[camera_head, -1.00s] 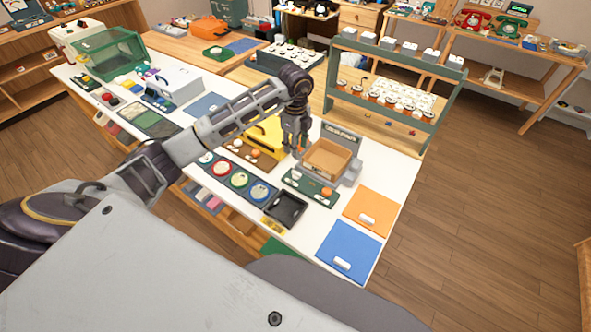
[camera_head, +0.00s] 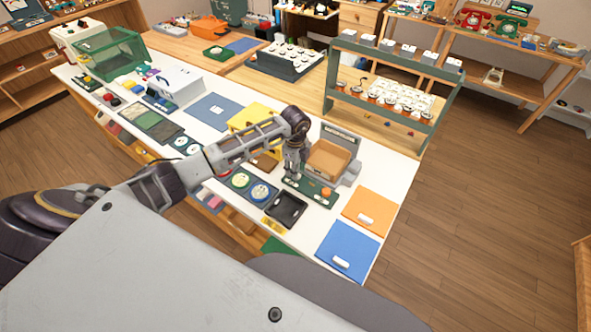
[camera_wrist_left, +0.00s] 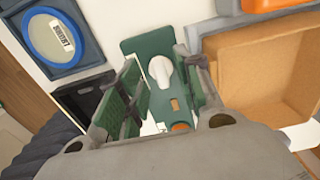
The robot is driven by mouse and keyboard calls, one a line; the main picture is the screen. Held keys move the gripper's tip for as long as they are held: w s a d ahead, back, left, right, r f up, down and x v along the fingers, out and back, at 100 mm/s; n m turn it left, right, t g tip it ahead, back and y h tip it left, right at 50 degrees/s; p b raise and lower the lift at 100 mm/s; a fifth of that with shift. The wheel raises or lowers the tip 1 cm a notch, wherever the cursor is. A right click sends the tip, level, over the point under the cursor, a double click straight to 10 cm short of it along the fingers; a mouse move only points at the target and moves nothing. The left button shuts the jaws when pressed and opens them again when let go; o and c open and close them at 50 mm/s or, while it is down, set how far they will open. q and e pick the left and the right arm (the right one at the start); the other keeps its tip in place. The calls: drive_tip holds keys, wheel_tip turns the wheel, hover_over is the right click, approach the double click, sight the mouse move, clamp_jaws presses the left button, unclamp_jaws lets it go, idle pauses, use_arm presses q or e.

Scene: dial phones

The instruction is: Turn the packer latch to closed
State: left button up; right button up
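The green control panel (camera_head: 310,190) lies on the white table in front of the packer, a grey machine (camera_head: 351,172) holding an open cardboard box (camera_head: 327,163). An orange knob (camera_head: 326,193) stands on the panel. In the left wrist view, a white rounded handle (camera_wrist_left: 160,70) sits on the green panel (camera_wrist_left: 150,46); it may be the latch, but no label is legible. My left gripper (camera_head: 291,175) points down over the panel's left part. Its fingers (camera_wrist_left: 160,75) are apart, with the white handle showing between them; contact cannot be told. My right gripper is not in view.
A black tray (camera_head: 286,209) and round dials (camera_head: 259,191) lie left of the panel. An orange mat (camera_head: 368,206) and a blue mat (camera_head: 346,250) lie to the right. A yellow object (camera_head: 255,113) is partly behind my arm.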

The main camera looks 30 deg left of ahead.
use_arm(q)
drive_tip(key=shift+f, duration=0.6)
clamp_jaws()
